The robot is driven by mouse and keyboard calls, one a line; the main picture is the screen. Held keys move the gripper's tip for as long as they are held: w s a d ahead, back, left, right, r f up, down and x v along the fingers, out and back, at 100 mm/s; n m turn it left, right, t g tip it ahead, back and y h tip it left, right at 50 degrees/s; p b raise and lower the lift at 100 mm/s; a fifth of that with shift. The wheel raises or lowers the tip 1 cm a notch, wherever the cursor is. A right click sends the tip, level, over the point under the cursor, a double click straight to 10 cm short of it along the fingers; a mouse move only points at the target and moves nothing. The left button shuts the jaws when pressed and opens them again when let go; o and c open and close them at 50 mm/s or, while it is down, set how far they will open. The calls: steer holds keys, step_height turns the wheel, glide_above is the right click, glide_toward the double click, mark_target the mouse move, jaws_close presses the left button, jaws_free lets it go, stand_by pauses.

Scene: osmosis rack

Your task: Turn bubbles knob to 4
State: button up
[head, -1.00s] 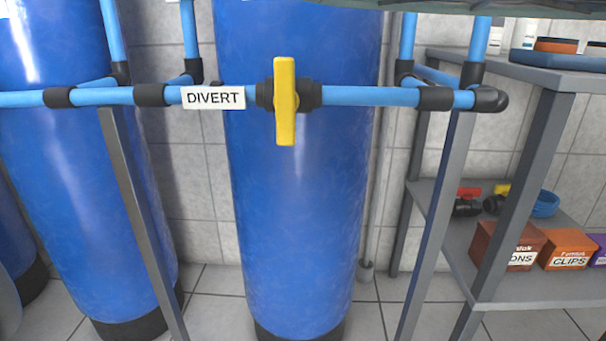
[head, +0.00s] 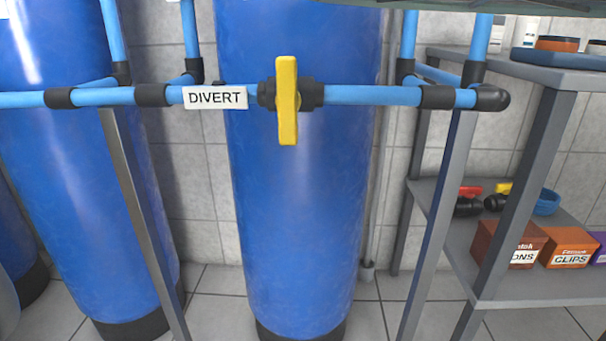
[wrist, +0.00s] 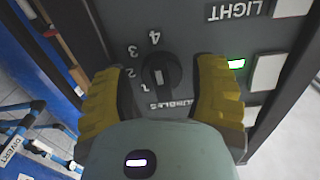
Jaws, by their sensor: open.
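The bubbles knob (wrist: 160,74) is a dark round dial with a raised grip and a short pale mark, on a dark grey panel in the wrist view. The numbers 2, 3 and 4 (wrist: 154,38) show around it, with 4 above it in the picture. Its upside-down label (wrist: 172,103) is partly covered by my gripper. My gripper (wrist: 159,70) is open, with one yellow finger on each side of the knob and visible gaps between. Whether the fingertips reach the panel is unclear. The head view shows neither knob nor gripper.
Beside the knob are a lit green indicator (wrist: 236,64), pale square buttons (wrist: 266,72) and a LIGHT label (wrist: 234,11). The head view shows blue tanks (head: 290,200), a pipe with a yellow valve handle (head: 287,100), and a grey shelf (head: 520,285) with boxes.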

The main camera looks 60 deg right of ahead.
steer(key=v, duration=1.2)
steer(key=shift+f, duration=0.1)
